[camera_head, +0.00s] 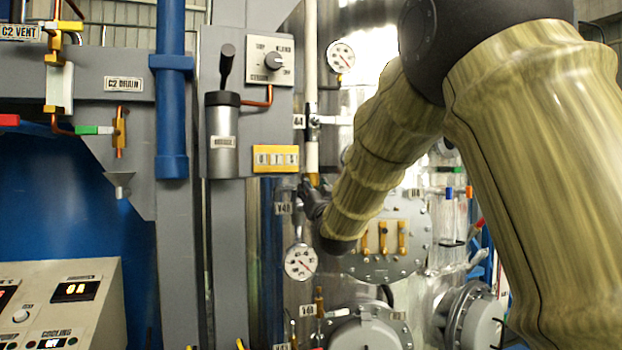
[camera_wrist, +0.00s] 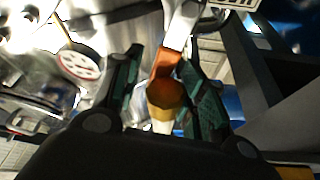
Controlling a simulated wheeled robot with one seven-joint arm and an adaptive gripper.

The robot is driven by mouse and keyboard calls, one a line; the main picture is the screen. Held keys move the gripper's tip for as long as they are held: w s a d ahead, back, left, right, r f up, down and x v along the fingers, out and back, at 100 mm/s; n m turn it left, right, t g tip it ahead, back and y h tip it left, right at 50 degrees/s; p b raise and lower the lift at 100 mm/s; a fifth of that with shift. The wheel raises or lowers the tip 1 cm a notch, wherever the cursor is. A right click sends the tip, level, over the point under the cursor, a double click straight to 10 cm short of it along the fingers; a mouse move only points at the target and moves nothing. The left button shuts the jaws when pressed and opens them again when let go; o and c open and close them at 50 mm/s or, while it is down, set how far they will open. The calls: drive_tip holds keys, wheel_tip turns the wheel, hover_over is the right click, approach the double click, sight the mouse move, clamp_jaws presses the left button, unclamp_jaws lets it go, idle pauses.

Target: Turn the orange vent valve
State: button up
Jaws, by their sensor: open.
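The orange vent valve (camera_wrist: 166,92) shows in the wrist view as an orange, rounded piece below a pale pipe (camera_wrist: 181,28). My gripper (camera_wrist: 163,62) is open, with one dark green-padded finger on each side of the orange piece. I cannot tell whether either finger touches it. In the head view, a small orange-yellow part (camera_head: 314,180) shows at the lower end of a white vertical pipe (camera_head: 311,90). My gripper (camera_head: 309,193) is just below and beside it, small and partly hidden by my arm.
A round gauge (camera_wrist: 80,64) lies left of the fingers in the wrist view. In the head view, a grey panel with a yellow counter (camera_head: 276,159) stands left of the pipe. Another gauge (camera_head: 300,262) and a flange with yellow handles (camera_head: 418,238) are lower down.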

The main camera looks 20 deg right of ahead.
drive_tip(key=shift+p+x, duration=0.35)
drive_tip(key=shift+x, duration=0.7)
drive_tip(key=shift+c, duration=0.2)
clamp_jaws()
